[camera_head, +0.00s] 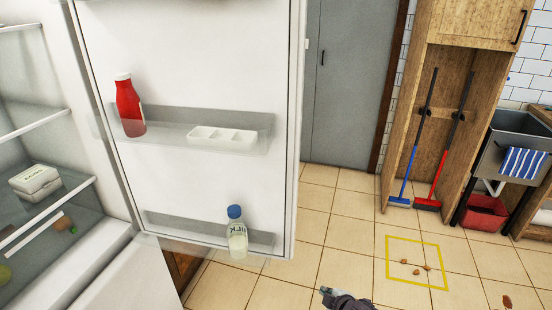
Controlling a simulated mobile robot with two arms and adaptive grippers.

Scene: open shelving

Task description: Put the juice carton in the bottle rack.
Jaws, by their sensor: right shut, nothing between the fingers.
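The open fridge door fills the left and middle of the view, with two clear bottle racks on its inner side. The upper rack (255,121) holds a red bottle (131,108) with a white cap and a white compartment tray (222,139). The lower rack (180,225) holds a milk bottle (237,235) with a blue cap, upright near its right end. I see no thing that I can tell is the juice carton. My right gripper (325,293) shows at the bottom edge, shut and empty, apart from the door and to the right of it. My left gripper is out of view.
Fridge shelves at the left hold a pale box (36,182) and some food. A blue broom (398,200) and a red broom (428,204) stand in a wooden cabinet. A yellow square (415,240) on the floor surrounds small brown bits. The tiled floor between is clear.

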